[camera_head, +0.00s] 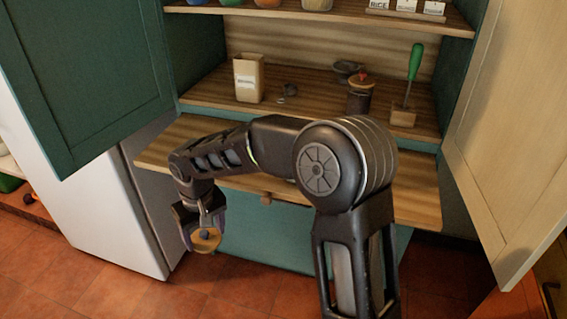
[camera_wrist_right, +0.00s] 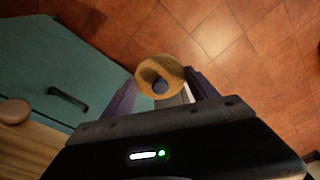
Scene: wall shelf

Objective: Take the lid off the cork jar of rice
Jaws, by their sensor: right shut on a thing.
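My right gripper (camera_head: 203,222) is in front of the counter at the left, out over the floor. It is shut on a round cork lid (camera_head: 206,241) with a dark knob. I cannot pick out the cork jar of rice in either view. A small card reading RICE (camera_head: 379,4) stands on the upper shelf, cut by the top edge. My left gripper is not in view.
The middle shelf holds a beige canister (camera_head: 248,80), a dark jar with a red-topped lid (camera_head: 359,97), a small dark bowl (camera_head: 347,69) and a green-handled tool (camera_head: 415,62) in a wooden block (camera_head: 402,117). Open cabinet doors flank the shelf. My right arm hides much of the counter (camera_head: 415,190).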

